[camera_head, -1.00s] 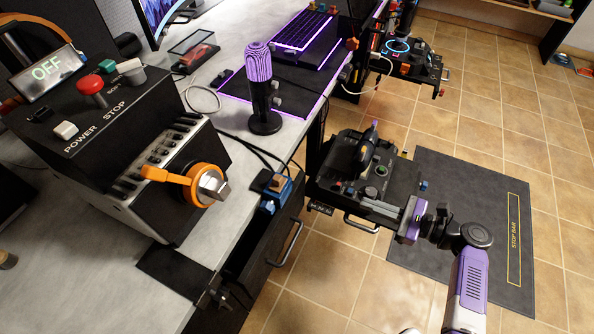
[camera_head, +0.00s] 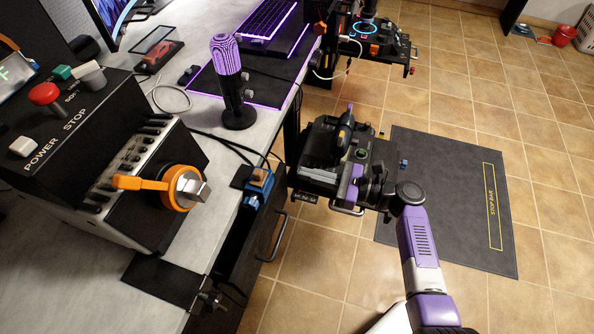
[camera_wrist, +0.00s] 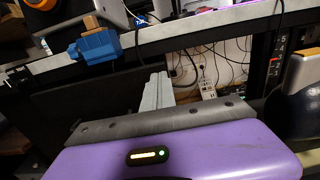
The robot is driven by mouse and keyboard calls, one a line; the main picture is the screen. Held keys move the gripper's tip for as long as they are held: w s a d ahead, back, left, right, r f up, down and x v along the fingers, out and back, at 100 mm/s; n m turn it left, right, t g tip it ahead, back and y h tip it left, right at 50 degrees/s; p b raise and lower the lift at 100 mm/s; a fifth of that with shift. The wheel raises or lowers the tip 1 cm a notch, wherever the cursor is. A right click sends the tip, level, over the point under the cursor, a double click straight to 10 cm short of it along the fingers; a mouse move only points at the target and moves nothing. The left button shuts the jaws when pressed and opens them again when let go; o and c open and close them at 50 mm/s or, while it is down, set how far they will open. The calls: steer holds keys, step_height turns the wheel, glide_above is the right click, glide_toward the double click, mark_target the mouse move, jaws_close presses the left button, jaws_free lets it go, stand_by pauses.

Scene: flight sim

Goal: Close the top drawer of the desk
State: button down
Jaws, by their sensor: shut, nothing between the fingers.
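A black panel (camera_wrist: 85,105) shows left of my fingers in the wrist view. My gripper is shut and empty; its grey fingers (camera_wrist: 158,90) point toward the space under the desk. I see no clear contact with a handle.
The throttle unit (camera_head: 325,165) juts out beside the desk, with another silver handle (camera_head: 346,209) below it. A blue clamp (camera_head: 258,188) sits on the desk edge. Cables and a power strip (camera_wrist: 207,88) show under the desk. A dark mat (camera_head: 450,205) lies on the tiled floor.

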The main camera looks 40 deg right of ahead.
mark_target(285, 169)
steer(key=shift+x, duration=1.65)
steer(key=x, duration=0.5)
steer(key=shift+s+d, duration=0.1)
